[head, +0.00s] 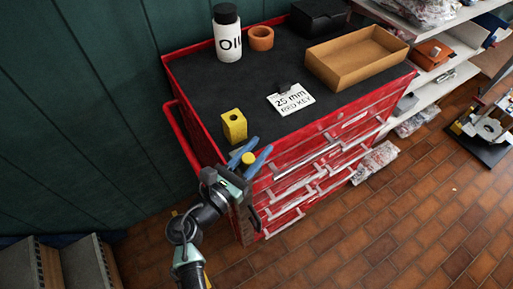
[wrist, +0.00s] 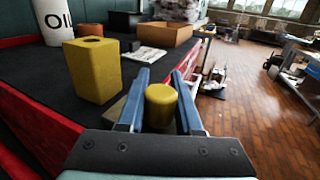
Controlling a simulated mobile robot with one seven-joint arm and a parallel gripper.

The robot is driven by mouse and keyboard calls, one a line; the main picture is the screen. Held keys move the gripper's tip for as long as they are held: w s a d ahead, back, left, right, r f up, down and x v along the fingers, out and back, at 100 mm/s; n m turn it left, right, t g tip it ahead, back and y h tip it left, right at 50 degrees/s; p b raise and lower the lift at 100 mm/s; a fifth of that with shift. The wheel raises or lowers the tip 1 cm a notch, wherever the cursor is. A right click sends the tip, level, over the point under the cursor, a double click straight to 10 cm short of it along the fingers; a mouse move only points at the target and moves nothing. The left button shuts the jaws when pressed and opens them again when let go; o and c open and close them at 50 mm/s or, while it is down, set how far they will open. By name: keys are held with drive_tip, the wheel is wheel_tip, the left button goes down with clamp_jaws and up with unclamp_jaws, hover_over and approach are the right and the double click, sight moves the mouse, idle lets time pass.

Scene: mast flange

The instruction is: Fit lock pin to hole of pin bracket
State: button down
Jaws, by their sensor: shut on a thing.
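The pin bracket (head: 234,126) is a yellow upright block with a round hole in its top. It stands near the front left edge of the black cabinet top and also shows in the wrist view (wrist: 92,75). My gripper (head: 264,143) has blue fingers and is shut on the lock pin (head: 249,158), a short yellow cylinder. The pin is between the fingers in the wrist view (wrist: 161,105), with its lower part hidden. The pin is apart from the bracket, to its right and nearer to me, by the cabinet's front edge.
The red tool cabinet (head: 300,170) has a raised red rim. On its top are a white bottle (head: 228,40), an orange ring (head: 261,38), a white sign (head: 289,98), a cardboard tray (head: 340,75) and a black case (head: 318,17). Black surface around the bracket is clear.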

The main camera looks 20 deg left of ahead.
drive_tip(key=c, duration=0.5)
unclamp_jaws()
drive_tip(key=b+v, duration=0.1)
drive_tip(key=v, duration=1.2)
drive_tip(key=shift+a, duration=0.1)
